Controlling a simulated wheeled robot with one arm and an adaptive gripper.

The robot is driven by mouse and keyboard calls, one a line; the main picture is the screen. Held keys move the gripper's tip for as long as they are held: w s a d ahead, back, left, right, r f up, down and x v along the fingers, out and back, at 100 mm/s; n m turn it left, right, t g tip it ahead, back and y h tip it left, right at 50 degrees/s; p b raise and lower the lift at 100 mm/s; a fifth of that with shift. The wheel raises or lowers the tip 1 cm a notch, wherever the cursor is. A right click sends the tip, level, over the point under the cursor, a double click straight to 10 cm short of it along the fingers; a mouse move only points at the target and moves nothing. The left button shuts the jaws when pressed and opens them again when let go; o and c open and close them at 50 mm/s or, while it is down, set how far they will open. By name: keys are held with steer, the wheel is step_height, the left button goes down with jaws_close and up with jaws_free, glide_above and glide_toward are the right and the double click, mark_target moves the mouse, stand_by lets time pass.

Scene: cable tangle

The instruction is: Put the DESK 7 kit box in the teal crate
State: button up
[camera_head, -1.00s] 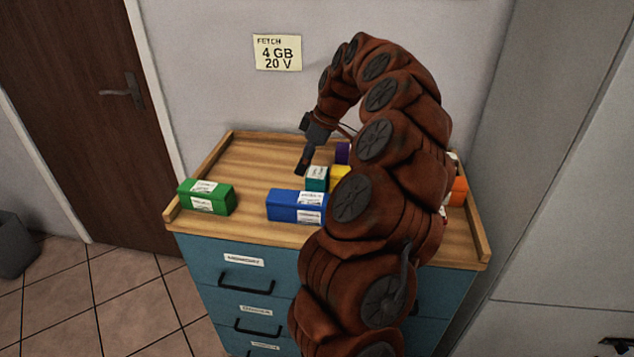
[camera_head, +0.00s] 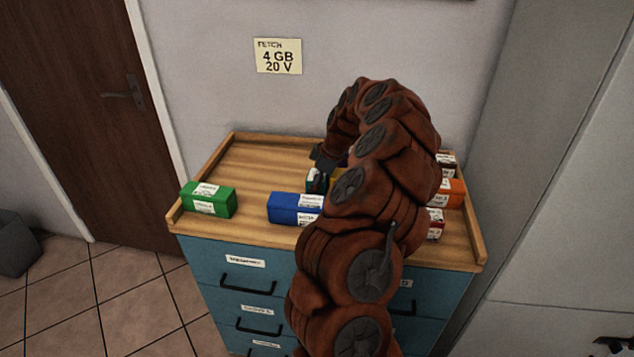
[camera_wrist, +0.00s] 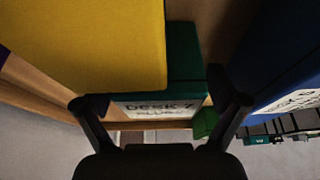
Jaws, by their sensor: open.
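The DESK 7 kit box is a small teal box (camera_head: 315,182) on the wooden cabinet top, behind the blue box and partly hidden by my arm. In the wrist view its teal body (camera_wrist: 186,55) and a white label reading DESK 7 lie ahead of my gripper (camera_wrist: 160,100). The gripper is open, its two dark fingers apart on either side of the label, with nothing visibly held. In the head view my gripper is low over the teal box and mostly hidden by my arm.
A yellow box (camera_wrist: 85,45) is right beside the teal box. A blue box (camera_head: 285,207) stands in front, a green box (camera_head: 208,200) at the left. An orange box (camera_head: 456,192) and dark red boxes are at the right. The cabinet top's back left is clear, with a raised rim.

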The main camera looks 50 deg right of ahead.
steer(key=shift+f, duration=0.15)
steer(key=c, duration=1.4)
